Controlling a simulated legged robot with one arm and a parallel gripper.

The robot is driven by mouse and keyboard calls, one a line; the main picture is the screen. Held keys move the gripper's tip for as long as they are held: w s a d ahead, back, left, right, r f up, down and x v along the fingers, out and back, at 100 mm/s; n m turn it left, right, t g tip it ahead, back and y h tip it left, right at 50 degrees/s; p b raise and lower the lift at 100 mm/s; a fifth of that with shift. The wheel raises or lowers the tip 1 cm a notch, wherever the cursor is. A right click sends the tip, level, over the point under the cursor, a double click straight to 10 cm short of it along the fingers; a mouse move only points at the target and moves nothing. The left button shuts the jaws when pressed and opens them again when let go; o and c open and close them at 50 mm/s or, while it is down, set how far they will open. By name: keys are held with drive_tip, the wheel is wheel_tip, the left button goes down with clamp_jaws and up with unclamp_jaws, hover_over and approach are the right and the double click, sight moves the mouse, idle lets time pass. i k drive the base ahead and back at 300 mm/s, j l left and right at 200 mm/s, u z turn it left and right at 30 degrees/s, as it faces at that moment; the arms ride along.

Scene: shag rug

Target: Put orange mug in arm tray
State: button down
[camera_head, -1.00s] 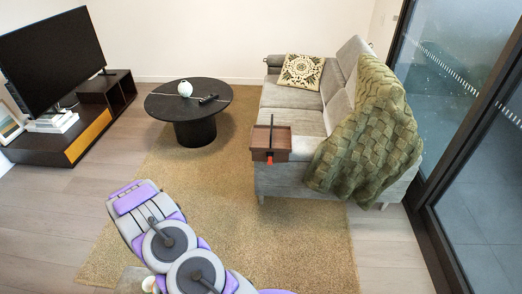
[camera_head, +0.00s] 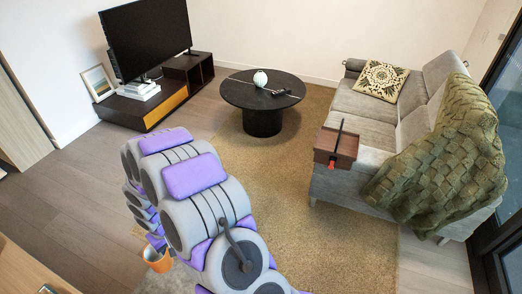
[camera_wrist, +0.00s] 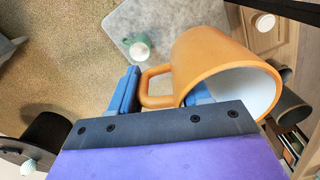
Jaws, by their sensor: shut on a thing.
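An orange mug (camera_wrist: 210,70) with a white inside is close up in the wrist view, tilted, with its handle toward the left. My gripper (camera_wrist: 160,92) is shut on the mug, its blue fingers on either side of the handle. In the head view the mug (camera_head: 160,264) shows low at the left, partly hidden by my arm, and my fingers cannot be made out. The brown arm tray (camera_head: 325,154) sits on the near arm of the grey sofa, with an upright dark piece and a red item at its front. The mug is well left of the tray.
A round black table (camera_head: 240,92) with a pale vase (camera_head: 260,78) stands behind my arm. A TV stand (camera_head: 150,108) is at the back left. A green mug (camera_wrist: 138,46) stands on a grey surface in the wrist view. Tan rug (camera_head: 290,215) lies clear before the sofa.

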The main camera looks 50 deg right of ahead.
sight(327, 142)
drive_tip(key=l+z, duration=0.1)
drive_tip(key=z, duration=0.3)
drive_tip(key=l+z, duration=0.1)
drive_tip(key=z, duration=0.35)
drive_tip(key=l+z, duration=0.1)
drive_tip(key=z, duration=0.3)
drive_tip(key=i+l+u, duration=0.15)
drive_tip(key=i+l, duration=1)
drive_tip(key=i+j+z, duration=0.3)
drive_tip(key=i+z, duration=0.15)
drive_tip(key=i+j+z, duration=0.65)
drive_tip(key=j+z, duration=0.2)
drive_tip(key=j, duration=0.15)
drive_tip(key=i+j+z, duration=0.1)
drive_tip(key=j+z, duration=0.6)
drive_tip(key=j, duration=0.3)
